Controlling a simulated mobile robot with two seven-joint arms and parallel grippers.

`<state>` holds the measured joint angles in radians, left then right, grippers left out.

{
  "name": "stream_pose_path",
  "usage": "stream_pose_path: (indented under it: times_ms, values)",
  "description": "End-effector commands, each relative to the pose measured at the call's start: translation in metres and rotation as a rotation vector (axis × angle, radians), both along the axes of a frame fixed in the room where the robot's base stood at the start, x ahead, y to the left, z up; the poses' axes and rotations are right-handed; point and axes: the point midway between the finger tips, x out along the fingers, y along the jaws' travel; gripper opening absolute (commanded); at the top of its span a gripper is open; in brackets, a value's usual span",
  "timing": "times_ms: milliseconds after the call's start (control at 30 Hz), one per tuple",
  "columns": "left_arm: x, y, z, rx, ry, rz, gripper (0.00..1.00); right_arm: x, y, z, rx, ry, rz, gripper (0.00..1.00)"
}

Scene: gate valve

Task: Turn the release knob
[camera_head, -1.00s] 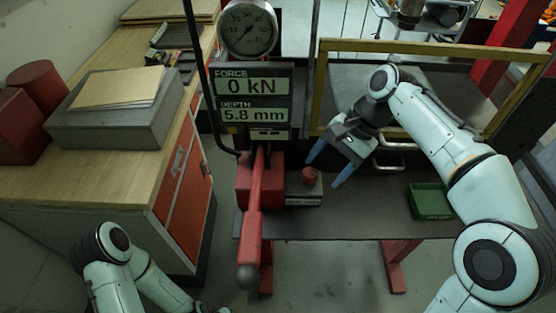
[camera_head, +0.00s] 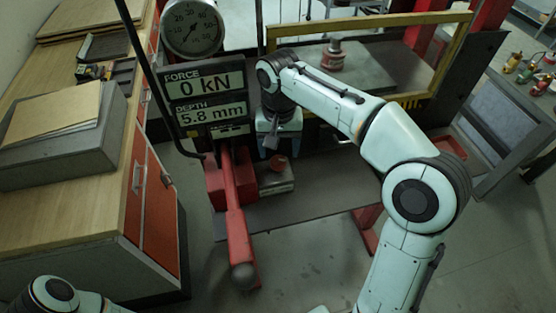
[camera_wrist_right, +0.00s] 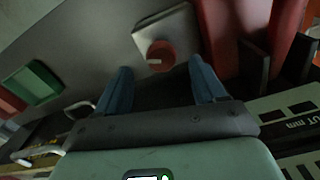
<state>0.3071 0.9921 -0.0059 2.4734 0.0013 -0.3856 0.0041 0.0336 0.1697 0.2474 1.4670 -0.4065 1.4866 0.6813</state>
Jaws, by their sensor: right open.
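The release knob (camera_head: 279,163) is a small round red knob on a grey metal block (camera_head: 278,181), right of the red pump body. My right gripper (camera_head: 270,143) is just behind and above the knob in the head view. In the wrist view its two blue fingers (camera_wrist_right: 160,68) are wide apart, with the knob framed between and beyond them. I cannot tell the exact gap, but nothing is held. My left arm shows at the bottom left; its gripper is out of view.
A red lever (camera_head: 238,225) with a dark ball end sticks out left of the knob. A display (camera_head: 205,97) reads 0 kN and 5.8 mm under a round gauge (camera_head: 192,27). A yellow frame (camera_head: 440,60) stands behind my right arm.

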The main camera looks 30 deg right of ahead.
Motion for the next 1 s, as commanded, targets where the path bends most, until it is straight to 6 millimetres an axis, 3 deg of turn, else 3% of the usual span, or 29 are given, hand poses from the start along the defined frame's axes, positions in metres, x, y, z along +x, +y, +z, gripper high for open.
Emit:
stream_pose_path:
  times_ms: [100, 233, 667, 833, 1000]
  values:
    - [-0.007, 0.000, -0.007, 0.001, 0.008, 0.000, 0.43, -0.001, 0.000, -0.024, 0.000, 0.004, -0.001, 0.70]
    - [-0.009, 0.000, -0.010, 0.000, 0.010, 0.001, 0.43, 0.000, 0.000, -0.038, 0.000, 0.002, -0.002, 0.70]
    - [-0.010, 0.000, -0.011, 0.001, 0.011, 0.001, 0.43, 0.001, 0.000, -0.046, 0.001, 0.000, -0.002, 0.70]
    - [-0.010, 0.000, -0.011, 0.001, 0.011, 0.001, 0.43, 0.001, 0.000, -0.045, 0.001, 0.000, -0.002, 0.14]
    - [-0.009, 0.000, -0.010, 0.000, 0.009, 0.000, 0.43, 0.001, 0.000, -0.045, 0.002, -0.001, 0.017, 0.14]
